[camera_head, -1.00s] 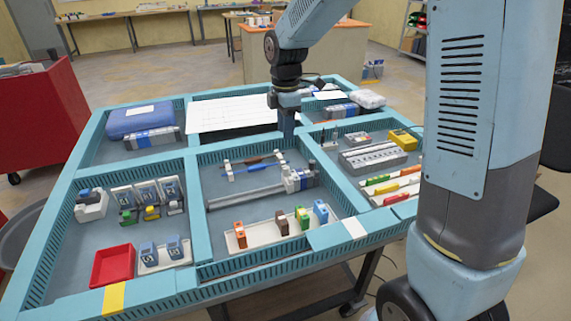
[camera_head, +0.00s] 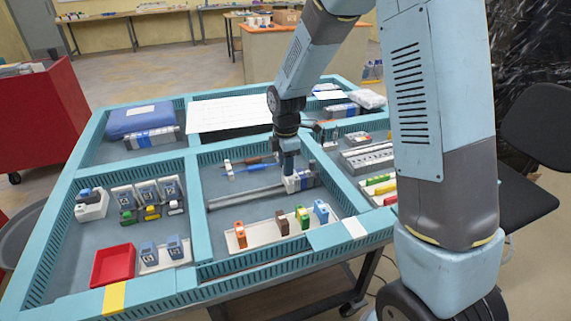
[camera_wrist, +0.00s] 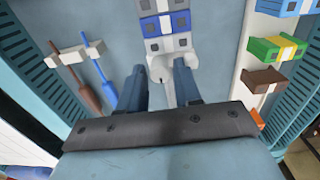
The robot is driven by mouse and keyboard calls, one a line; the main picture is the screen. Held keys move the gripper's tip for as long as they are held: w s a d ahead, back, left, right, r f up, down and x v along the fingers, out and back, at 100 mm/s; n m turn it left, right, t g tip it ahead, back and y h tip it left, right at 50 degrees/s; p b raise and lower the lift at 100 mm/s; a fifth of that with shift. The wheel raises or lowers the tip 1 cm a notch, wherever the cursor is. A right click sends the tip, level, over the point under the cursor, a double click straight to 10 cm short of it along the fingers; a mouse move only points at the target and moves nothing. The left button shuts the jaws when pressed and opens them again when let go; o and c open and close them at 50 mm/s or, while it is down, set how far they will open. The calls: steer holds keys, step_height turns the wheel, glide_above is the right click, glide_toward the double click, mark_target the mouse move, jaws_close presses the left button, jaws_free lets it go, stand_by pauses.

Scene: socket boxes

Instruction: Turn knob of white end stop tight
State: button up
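The white end stop (camera_wrist: 172,62) sits on the metal rail (camera_head: 245,197) in the middle compartment, against blue and grey modules (camera_wrist: 164,24). It also shows in the head view (camera_head: 292,185), partly hidden by my gripper (camera_head: 289,170). In the wrist view, my gripper (camera_wrist: 160,72) has its two dark blue fingers apart, one on each side of the end stop's near end. A small dark spot shows on that end between the fingertips. I cannot tell whether the fingers touch it, and the knob is not clearly distinguishable.
A brown screwdriver (camera_wrist: 86,92) and a blue screwdriver (camera_wrist: 103,76) lie on white holders left of the fingers. A white tray with orange, brown, green and blue blocks (camera_head: 321,212) stands in front of the rail. Raised turquoise dividers (camera_head: 191,205) bound the compartment.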

steer(key=shift+c, duration=0.4)
jaws_close()
steer(key=shift+a, duration=0.15)
